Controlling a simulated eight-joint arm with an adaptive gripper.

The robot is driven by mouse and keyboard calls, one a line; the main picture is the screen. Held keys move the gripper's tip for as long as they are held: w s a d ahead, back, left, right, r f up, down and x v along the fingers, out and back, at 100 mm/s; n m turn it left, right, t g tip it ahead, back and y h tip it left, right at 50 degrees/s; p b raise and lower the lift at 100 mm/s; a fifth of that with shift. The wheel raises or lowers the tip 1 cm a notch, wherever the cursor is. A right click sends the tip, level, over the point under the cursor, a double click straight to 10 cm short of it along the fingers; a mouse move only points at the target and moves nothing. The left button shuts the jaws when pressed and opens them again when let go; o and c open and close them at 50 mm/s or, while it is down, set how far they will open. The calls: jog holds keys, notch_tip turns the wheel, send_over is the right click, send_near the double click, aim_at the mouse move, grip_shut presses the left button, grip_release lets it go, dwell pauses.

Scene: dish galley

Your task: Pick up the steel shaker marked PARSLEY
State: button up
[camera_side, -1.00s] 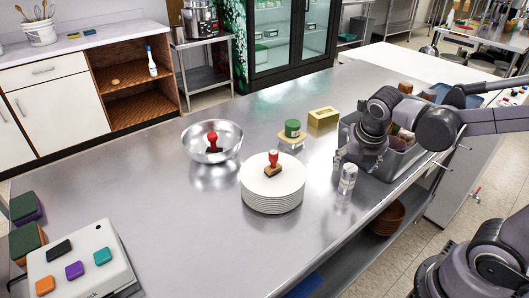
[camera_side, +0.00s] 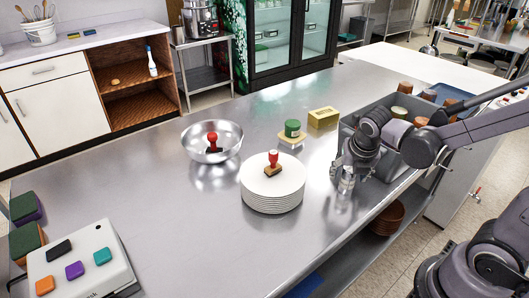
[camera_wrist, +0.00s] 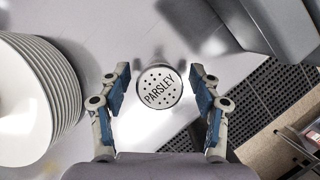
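The steel shaker (camera_side: 346,184) stands upright on the steel counter, to the right of the plate stack. In the wrist view its round perforated top (camera_wrist: 159,88) reads PARSLEY. My gripper (camera_side: 345,172) is over the shaker in the side view and hides its upper part. In the wrist view my gripper (camera_wrist: 160,90) is open, with one finger on each side of the shaker top. A gap shows between the top and each finger.
A stack of white plates (camera_side: 272,200) with a red-handled stamp (camera_side: 273,163) on it stands to the left. A grey bin (camera_side: 376,115) with several round items lies behind. The counter edge is close on the right. A steel bowl (camera_side: 222,135) stands further left.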

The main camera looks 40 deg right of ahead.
jog(key=c, duration=1.1)
jog(key=shift+r, duration=0.1)
